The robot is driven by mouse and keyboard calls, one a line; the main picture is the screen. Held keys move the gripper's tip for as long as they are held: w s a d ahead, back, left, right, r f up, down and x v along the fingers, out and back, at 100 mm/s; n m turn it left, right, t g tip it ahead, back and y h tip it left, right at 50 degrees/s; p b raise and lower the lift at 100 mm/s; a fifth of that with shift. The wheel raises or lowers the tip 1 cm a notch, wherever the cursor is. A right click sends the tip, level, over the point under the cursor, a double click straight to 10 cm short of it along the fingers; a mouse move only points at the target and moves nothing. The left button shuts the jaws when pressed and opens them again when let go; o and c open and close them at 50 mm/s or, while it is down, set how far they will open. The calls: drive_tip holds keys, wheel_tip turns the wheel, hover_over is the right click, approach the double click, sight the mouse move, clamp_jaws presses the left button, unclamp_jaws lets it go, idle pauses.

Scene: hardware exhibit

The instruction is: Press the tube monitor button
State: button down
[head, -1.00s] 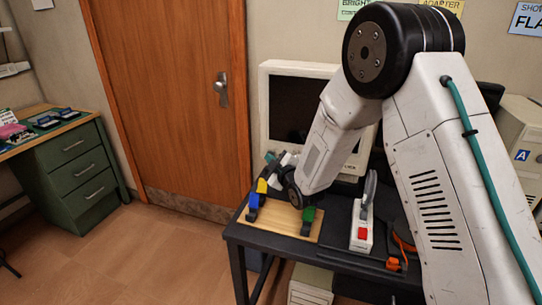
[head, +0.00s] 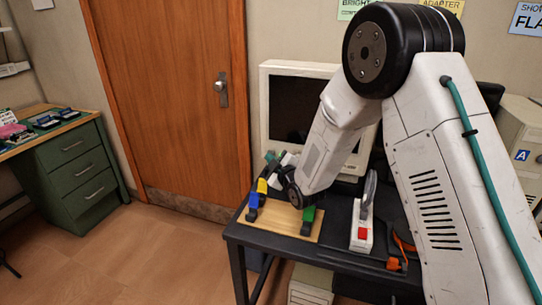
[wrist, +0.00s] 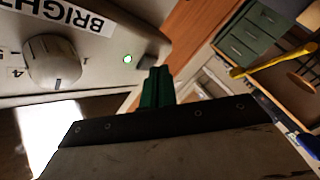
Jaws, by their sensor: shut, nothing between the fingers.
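The beige tube monitor (head: 268,75) with a dark screen stands at the back of the black table in the head view. The wrist view shows its bezel (wrist: 105,75) close up and upside down, with a knob (wrist: 53,62), a lit green light (wrist: 127,59) and a small grey button (wrist: 147,62) at the corner. My gripper (wrist: 157,82) has green fingertips, shut and empty. In the wrist view the tips lie right at the button; I cannot tell whether they touch it. In the head view my arm covers the monitor's lower middle.
A wooden board (head: 277,224) with blue, yellow and green pieces lies on the black table (head: 240,237) below my gripper. A white device with a red switch (head: 361,236) and orange-handled tools (head: 396,263) are to the right. A wooden door (head: 165,90) is behind.

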drive_tip(key=shift+s+a, duration=0.1)
drive_tip(key=shift+s, duration=0.2)
drive_tip(key=s+a, duration=0.2)
drive_tip(key=s, duration=0.3)
drive_tip(key=shift+s+a, duration=0.2)
drive_tip(key=shift+s, duration=0.1)
idle(0.3)
